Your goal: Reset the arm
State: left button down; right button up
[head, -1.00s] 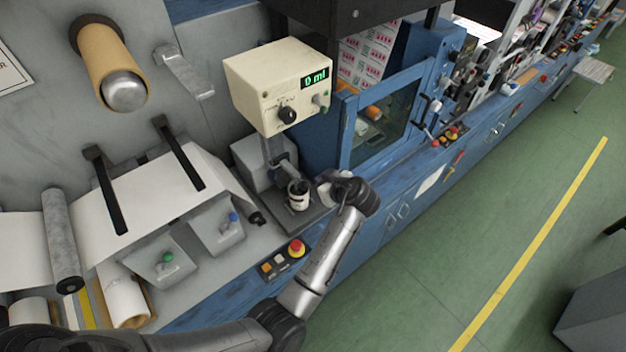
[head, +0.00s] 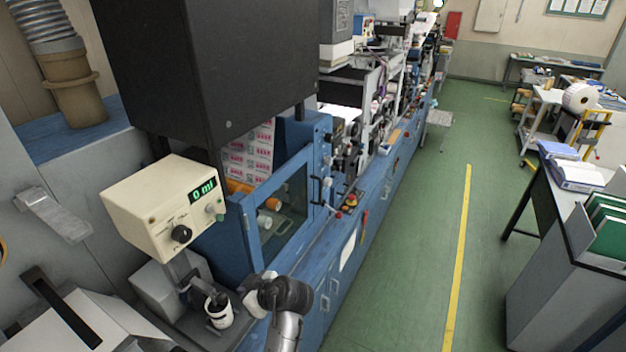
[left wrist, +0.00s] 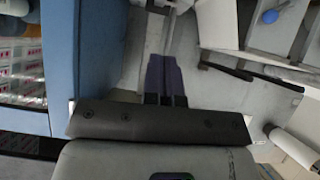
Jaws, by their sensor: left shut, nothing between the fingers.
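My left arm rises from the bottom of the head view. My right gripper is in neither view.
The blue rewinder frame with a clear door (head: 282,212) stands just behind my left gripper. A black cabinet (head: 210,70) overhangs the dispenser. Green floor (head: 405,255) with a yellow line is open to the right. A grey desk with folders (head: 560,240) stands at far right.

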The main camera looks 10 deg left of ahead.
pick_arm(q)
jog(key=w+d+r+m+t+h, duration=0.1)
jog(key=d+r+m+t+h, duration=0.4)
jog(key=m, duration=0.5)
jog(key=s+d+r+m+t+h, duration=0.1)
jog(key=s+r+m+t+h, duration=0.1)
jog(key=s+r+m+h, duration=0.25)
jog(key=s+f+m+g+h, duration=0.1)
jog(key=s+f+g, duration=0.1)
jog(key=s+f, duration=0.7)
jog(key=s+f+m+g, duration=0.15)
jog(key=s+f, duration=0.35)
jog(key=s, duration=0.8)
jog(key=s+f+g+h, duration=0.1)
jog(key=s+f+g, duration=0.2)
jog(key=s+f, duration=0.65)
jog(key=w+d+r+p+v, duration=0.1)
jog(key=w+p+v, duration=0.2)
jog(key=p+v, duration=1)
jog(key=shift+a+r, duration=0.35)
jog(key=shift+r, duration=0.55)
